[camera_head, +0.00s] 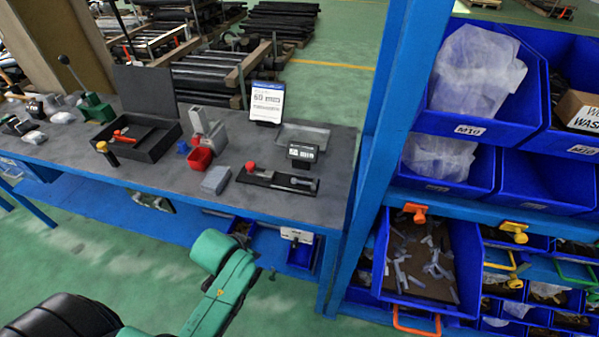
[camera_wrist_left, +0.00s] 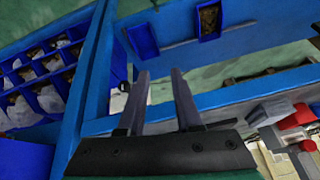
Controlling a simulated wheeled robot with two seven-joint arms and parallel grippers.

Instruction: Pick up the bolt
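Several small pale pieces that look like bolts (camera_head: 428,262) lie loose in a pulled-out blue drawer bin (camera_head: 378,255) on the right rack. I cannot tell which one is the bolt. A dark plate (camera_head: 262,178) on the workbench carries a red-tipped piece and a grey cylindrical piece (camera_head: 304,183). In the left wrist view my left gripper (camera_wrist_left: 162,78) has its two fingers apart with nothing between them. In the head view my green left arm reaches up in front of the bench; its fingers are not clear there. My right gripper is not in view.
The workbench (camera_head: 170,178) holds a red cup (camera_head: 200,160), a black tray (camera_head: 166,146), a sign (camera_head: 267,102) and a small display (camera_head: 302,153). A blue rack post (camera_head: 392,110) separates the bench from the bins. Green floor in front is open.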

